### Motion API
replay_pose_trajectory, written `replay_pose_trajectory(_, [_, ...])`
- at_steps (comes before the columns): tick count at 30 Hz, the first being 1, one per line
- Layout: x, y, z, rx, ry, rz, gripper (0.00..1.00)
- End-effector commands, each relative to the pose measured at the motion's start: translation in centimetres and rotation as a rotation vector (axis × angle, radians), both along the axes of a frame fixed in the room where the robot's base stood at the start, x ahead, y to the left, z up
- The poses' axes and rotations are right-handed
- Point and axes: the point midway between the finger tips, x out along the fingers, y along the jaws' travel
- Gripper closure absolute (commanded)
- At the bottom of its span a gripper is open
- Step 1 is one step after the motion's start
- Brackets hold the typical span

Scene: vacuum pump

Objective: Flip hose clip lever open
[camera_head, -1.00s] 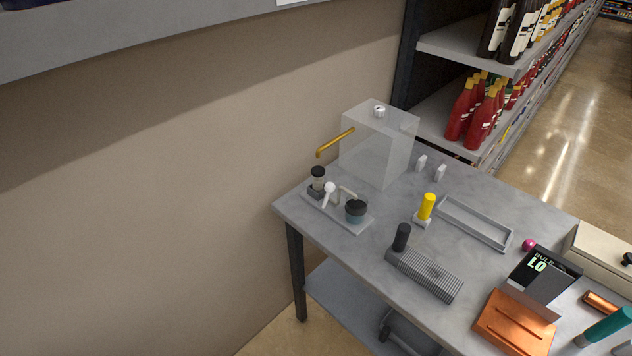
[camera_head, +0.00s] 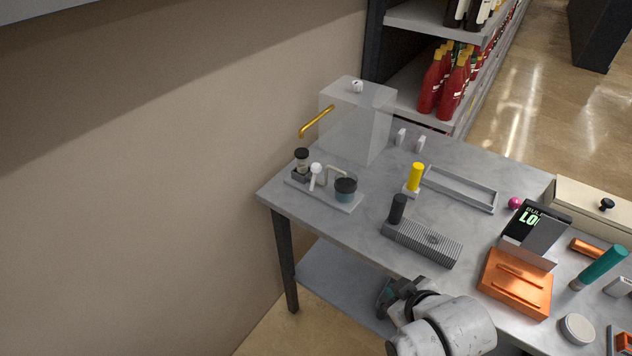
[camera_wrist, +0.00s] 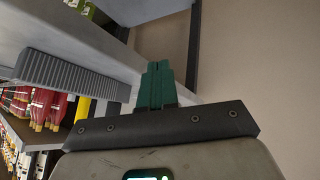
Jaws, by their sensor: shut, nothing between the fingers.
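I cannot make out for sure which part is the hose clip lever. A small tray (camera_head: 337,204) at the table's left end holds a black-capped jar (camera_head: 302,160), a white lever-like piece (camera_head: 315,176), a pale bent tube (camera_head: 338,170) and a dark-topped cup (camera_head: 345,190). A ribbed grey block (camera_head: 421,243) with an upright black cylinder (camera_head: 397,208) stands nearer me. My gripper (camera_head: 386,297) is low, just off the table's front edge. In the wrist view its teal fingers (camera_wrist: 157,84) are together and empty, apart from the ribbed block (camera_wrist: 70,74).
A clear box (camera_head: 355,125) with a brass pipe (camera_head: 316,121) stands behind the tray. A yellow cylinder (camera_head: 415,177), a long grey trough (camera_head: 460,190) and an orange block (camera_head: 515,283) are also on the table (camera_head: 350,232). A lower shelf (camera_head: 340,285) lies beneath.

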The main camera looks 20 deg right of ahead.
Motion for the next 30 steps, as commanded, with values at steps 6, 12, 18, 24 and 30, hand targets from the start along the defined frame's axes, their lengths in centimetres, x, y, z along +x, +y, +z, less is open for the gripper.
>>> replay_pose_trajectory(6, [6.2,0.5,1.4,-0.216,-0.215,0.183,1.0])
replay_pose_trajectory(12, [12.6,2.0,4.1,-0.587,-0.471,0.414,1.0])
replay_pose_trajectory(18, [15.8,3.8,6.5,-0.885,-0.64,0.552,1.0])
replay_pose_trajectory(24, [16.9,4.5,7.2,-0.98,-0.693,0.589,1.0])
replay_pose_trajectory(30, [19.4,4.4,7.0,-0.982,-0.693,0.587,1.0])
